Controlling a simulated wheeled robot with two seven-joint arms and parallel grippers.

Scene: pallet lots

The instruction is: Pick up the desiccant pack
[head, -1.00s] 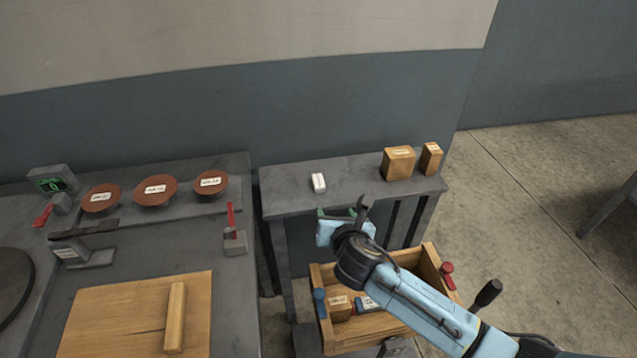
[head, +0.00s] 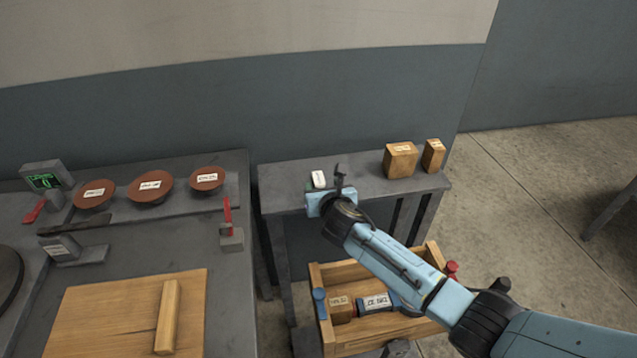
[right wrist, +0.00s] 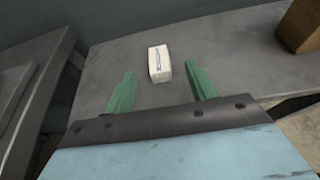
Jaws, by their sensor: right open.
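The desiccant pack (head: 318,179) is a small white block with a printed label, lying on the grey side table. In the right wrist view the pack (right wrist: 159,63) lies on the tabletop just beyond the fingertips, roughly midway between them. My right gripper (right wrist: 162,83) has its two green fingers spread apart with nothing between them. In the head view my right gripper (head: 328,190) is over the table's front edge, close to the pack and partly hiding it. My left gripper is not in view.
Two brown boxes (head: 400,160) stand at the right end of the side table (head: 280,195). A wooden crate (head: 322,335) with several items is below my right arm. The left bench (head: 130,255) holds brown dishes, a scale and a wooden board.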

